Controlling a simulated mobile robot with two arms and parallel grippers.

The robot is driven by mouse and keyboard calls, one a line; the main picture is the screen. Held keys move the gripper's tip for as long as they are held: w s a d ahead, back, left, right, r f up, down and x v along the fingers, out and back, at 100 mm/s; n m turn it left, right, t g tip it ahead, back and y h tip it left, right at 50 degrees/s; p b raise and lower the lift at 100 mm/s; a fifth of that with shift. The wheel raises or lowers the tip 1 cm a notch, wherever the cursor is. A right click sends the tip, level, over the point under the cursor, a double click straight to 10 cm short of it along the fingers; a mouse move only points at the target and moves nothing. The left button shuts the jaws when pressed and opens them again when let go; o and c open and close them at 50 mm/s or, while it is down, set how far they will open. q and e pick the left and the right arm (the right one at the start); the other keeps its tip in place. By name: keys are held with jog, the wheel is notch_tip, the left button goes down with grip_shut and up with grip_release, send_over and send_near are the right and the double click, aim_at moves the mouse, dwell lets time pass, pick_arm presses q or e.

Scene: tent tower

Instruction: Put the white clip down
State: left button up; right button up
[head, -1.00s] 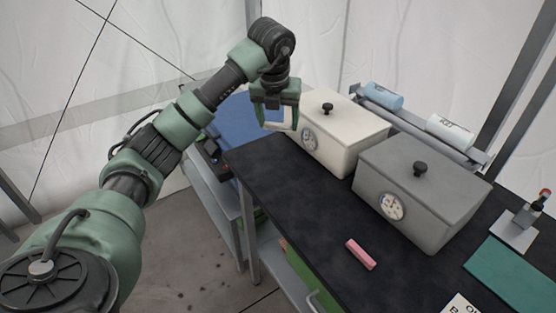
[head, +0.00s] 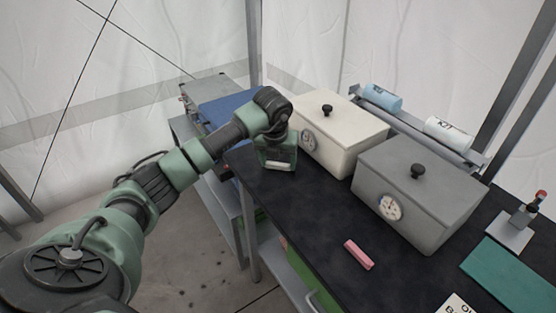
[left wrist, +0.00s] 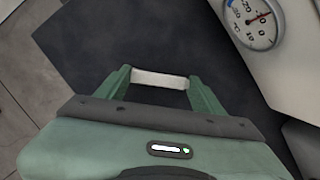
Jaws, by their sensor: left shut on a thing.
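The white clip (left wrist: 160,79) shows in the left wrist view as a short pale bar between the two green fingers. My left gripper (left wrist: 158,82) is shut on it. In the head view my left gripper (head: 278,165) is low over the far left end of the black table top (head: 300,210), in front of the cream box. There the gripper mostly hides the clip, and I cannot tell whether the clip touches the table. My right gripper is in neither view.
The cream lidded box (head: 340,135) with a dial stands close right of my left gripper. A grey lidded box (head: 425,190) stands further right. A pink block (head: 359,254) lies nearer. The black surface between gripper and pink block is clear.

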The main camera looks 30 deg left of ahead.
pick_arm(q)
jog(key=shift+f, duration=0.1)
jog(key=o, duration=1.3)
jog(key=shift+r, duration=0.3)
jog(key=b+v, duration=0.1)
jog(key=v, duration=1)
jog(key=shift+r, duration=0.35)
jog(key=shift+s, duration=0.15)
